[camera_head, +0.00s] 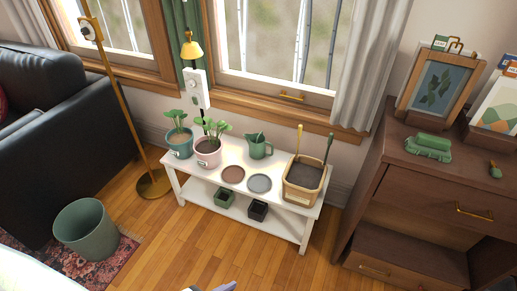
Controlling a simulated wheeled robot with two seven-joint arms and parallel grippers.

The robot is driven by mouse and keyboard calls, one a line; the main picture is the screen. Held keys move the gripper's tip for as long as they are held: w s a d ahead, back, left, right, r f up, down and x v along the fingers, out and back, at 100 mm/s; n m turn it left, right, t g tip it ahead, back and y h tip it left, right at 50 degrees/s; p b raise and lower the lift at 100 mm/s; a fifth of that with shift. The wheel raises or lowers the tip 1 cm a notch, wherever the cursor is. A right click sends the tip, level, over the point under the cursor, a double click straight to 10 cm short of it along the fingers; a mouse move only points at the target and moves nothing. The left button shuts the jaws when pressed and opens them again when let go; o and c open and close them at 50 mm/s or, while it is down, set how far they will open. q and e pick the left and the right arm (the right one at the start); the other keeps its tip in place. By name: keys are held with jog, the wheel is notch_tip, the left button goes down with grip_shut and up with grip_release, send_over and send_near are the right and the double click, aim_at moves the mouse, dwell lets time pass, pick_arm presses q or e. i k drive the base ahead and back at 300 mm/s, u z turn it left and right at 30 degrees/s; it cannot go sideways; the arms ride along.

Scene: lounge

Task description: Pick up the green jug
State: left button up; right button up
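The green jug (258,146) stands upright on the top of a low white bench (227,164), near its back edge under the window. Its handle and spout show, and nothing touches it from above. Neither gripper can be made out. Only a small grey and lavender piece shows at the bottom edge, too cut off to identify.
Two potted plants (208,151) stand left of the jug, two round saucers (259,183) in front, and a soil-filled planter (303,185) with tools to the right. Small pots (258,210) sit on the lower shelf. A wooden dresser (405,190) stands right; the floor in front is clear.

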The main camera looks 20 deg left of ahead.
aim_at(257, 151)
jog(key=u, duration=0.8)
jog(key=i, duration=1.05)
jog(key=z, duration=1.15)
